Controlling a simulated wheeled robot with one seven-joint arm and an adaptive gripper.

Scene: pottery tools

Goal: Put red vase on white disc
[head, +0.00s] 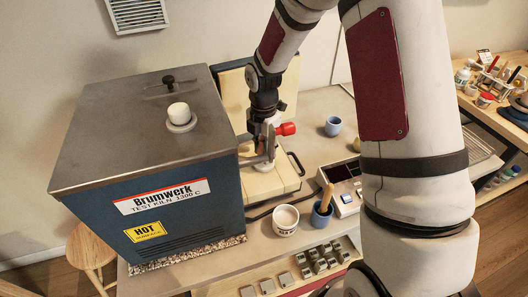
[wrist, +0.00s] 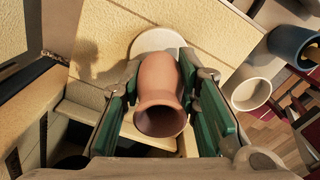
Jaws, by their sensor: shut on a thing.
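The red vase (wrist: 161,95) is terracotta-coloured, its open mouth facing my wrist camera. My gripper (wrist: 160,92) is shut on it, with green-padded fingers along both sides. In the head view my gripper (head: 262,150) is beside the kiln's right side, over a cream slab, and mostly hides the vase. The white disc (wrist: 157,39) lies beyond the vase on the cream surface in the wrist view; the vase covers part of it. I cannot tell whether the vase's base touches the disc.
The blue kiln (head: 150,150) stands close on the left, with a white plug (head: 179,113) on top. A white cup (head: 285,221) and a blue tool cup (head: 322,215) stand in front. Another blue cup (head: 333,126) and a scale (head: 343,190) are to the right.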

